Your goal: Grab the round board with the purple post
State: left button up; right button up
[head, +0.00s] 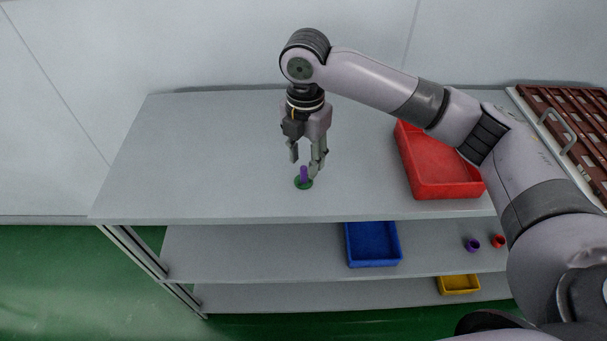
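The round board (304,184) is a small green disc lying on the grey top shelf (220,160). Its purple post (304,173) stands upright from the middle. My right gripper (306,168) points down just above the board, with its fingers spread apart around the upper part of the post. I see no contact between the fingers and the post, though the far side is hidden. The gripper looks open and empty. My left gripper is not in the head view.
A red tray (445,191) stands on the top shelf to the right, partly behind my arm. Lower shelves hold a blue tray (348,247), a purple cup (472,245), a red cup (498,241) and a yellow tray (459,291). The top shelf's left side is clear.

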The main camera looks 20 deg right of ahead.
aim_at(304, 168)
jog(key=shift+f, duration=0.55)
jog(key=f, duration=0.1)
jog(key=f+p, duration=0.1)
jog(key=f, duration=0.1)
jog(key=shift+w+f, duration=0.3)
jog(key=shift+w, duration=0.05)
jog(key=shift+f, duration=0.4)
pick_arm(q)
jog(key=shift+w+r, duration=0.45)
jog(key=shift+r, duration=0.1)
pick_arm(e)
jog(key=shift+f, duration=0.1)
jog(key=shift+c, duration=0.6)
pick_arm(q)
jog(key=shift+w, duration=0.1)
pick_arm(e)
grip_shut()
